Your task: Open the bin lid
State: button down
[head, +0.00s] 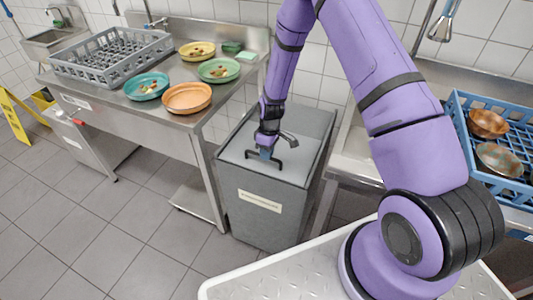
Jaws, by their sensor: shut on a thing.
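The bin (262,222) is a grey box with a pale label on its front. It stands on the floor between the steel table and the sink unit. Its lid (237,150) is a light grey panel on top and looks closed, lying flat. A black handle (279,171) sits on the lid. My gripper (265,155) points down at the lid and is shut on the handle. The fingertips are small and partly hidden against the handle.
The steel table (190,121) at the left bears a grey rack (112,57) and several plates with food scraps, including an orange plate (187,98). A blue crate (460,108) with bowls is at the right. A yellow floor sign (28,127) stands far left. The tiled floor in front is clear.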

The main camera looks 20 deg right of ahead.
jog(key=w+d, duration=1.3)
jog(key=c, duration=1.1)
grip_release()
jog(key=r, duration=0.3)
jog(key=w+d+r, duration=0.1)
jog(key=r, duration=0.6)
jog(key=shift+w+d+r, duration=0.25)
jog(key=shift+r, duration=0.1)
jog(key=shift+r, duration=0.1)
